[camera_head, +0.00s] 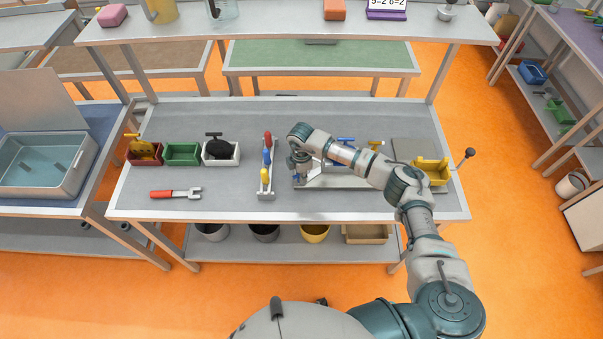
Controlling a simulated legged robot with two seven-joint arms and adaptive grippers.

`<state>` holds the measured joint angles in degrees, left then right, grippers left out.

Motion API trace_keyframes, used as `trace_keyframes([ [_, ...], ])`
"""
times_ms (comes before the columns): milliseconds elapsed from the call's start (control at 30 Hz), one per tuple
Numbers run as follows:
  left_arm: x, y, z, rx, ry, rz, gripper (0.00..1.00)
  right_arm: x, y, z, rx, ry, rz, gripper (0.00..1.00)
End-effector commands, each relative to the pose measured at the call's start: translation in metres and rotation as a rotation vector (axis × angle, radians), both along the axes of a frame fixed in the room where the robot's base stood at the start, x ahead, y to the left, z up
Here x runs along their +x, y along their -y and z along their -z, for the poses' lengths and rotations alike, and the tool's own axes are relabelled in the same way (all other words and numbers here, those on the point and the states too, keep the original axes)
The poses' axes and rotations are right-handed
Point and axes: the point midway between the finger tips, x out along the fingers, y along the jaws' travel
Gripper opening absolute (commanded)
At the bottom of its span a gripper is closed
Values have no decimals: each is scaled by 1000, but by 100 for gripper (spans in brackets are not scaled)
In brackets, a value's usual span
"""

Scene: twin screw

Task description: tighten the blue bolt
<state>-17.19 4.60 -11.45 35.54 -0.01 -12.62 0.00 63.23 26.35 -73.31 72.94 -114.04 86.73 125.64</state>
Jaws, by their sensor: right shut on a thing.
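My right arm reaches over the grey workbench, and its gripper (300,176) points down at the left end of a low metal fixture (345,183). The gripper is shut on a small part there. A bit of blue, which looks like the blue bolt (296,178), shows at the fingertips, but the fingers hide most of it. How far the bolt is turned in cannot be seen. Behind my forearm are a blue handle (346,139) and a yellow handle (376,144), partly hidden. My left gripper is not in view.
A rack (266,185) with red, blue and yellow handles stands just left of the gripper. A red-handled wrench (175,194) lies at front left. Red, green (182,154) and white bins stand behind it. A yellow bin (431,176) is at right.

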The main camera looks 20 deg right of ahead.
Motion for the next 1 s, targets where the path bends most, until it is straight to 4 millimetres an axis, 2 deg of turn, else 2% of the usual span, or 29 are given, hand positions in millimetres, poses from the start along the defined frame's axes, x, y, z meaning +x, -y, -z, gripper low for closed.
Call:
trace_keyframes([
  [500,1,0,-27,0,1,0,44,-2,-3,1,1,-8,425,0],
  [1000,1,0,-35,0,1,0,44,-1,-2,2,1,-3,581,0],
])
